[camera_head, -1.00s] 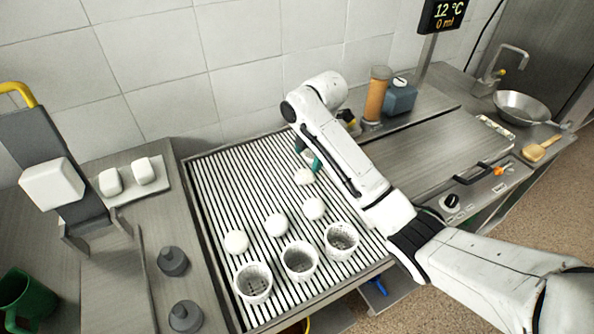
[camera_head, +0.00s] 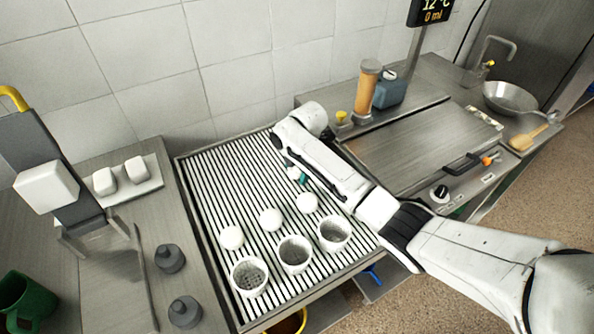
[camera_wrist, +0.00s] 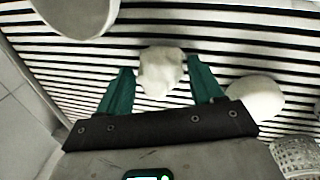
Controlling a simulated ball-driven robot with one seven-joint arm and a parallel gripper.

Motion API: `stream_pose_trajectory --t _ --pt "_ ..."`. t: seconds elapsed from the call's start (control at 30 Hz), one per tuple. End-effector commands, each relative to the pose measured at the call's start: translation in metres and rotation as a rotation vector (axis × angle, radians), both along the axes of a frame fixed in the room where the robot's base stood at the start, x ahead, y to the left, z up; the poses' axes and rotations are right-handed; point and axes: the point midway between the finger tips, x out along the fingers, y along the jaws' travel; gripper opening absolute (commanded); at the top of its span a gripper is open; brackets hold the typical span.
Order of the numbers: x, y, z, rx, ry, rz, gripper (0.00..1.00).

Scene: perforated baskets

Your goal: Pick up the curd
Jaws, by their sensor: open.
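A lumpy white curd (camera_wrist: 160,76) sits on the slatted drain table (camera_head: 208,190). In the wrist view it is between the two green fingers of my gripper (camera_wrist: 160,68), with dark slats showing at both its sides. My gripper is open. In the head view this curd (camera_head: 294,173) is partly hidden by the fingers. Three more white rounded lumps lie nearer on the slats: a left one (camera_head: 231,237), a middle one (camera_head: 270,219) and a right one (camera_head: 307,203), close to my forearm.
Three perforated white baskets, left (camera_head: 249,290), middle (camera_head: 295,268) and right (camera_head: 334,245), stand along the front of the slats. In the wrist view a pale rounded container (camera_wrist: 75,20) is at the upper left. A tiled wall (camera_head: 150,70) rises behind. The left slats are clear.

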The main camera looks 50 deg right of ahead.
Motion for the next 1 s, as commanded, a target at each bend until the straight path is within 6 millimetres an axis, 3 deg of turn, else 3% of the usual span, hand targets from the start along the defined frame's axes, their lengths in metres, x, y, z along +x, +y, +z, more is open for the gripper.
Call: stream_pose_trajectory --t 0.1,0.53,0.83,1.0 --pt "0.000 0.000 0.000 0.000 0.000 0.000 0.64" --pt "0.000 0.000 0.001 0.000 -0.001 0.000 0.23" --pt "0.000 0.000 0.002 0.000 -0.002 0.000 0.22" --pt "0.001 0.000 0.013 0.000 -0.003 0.000 0.22"
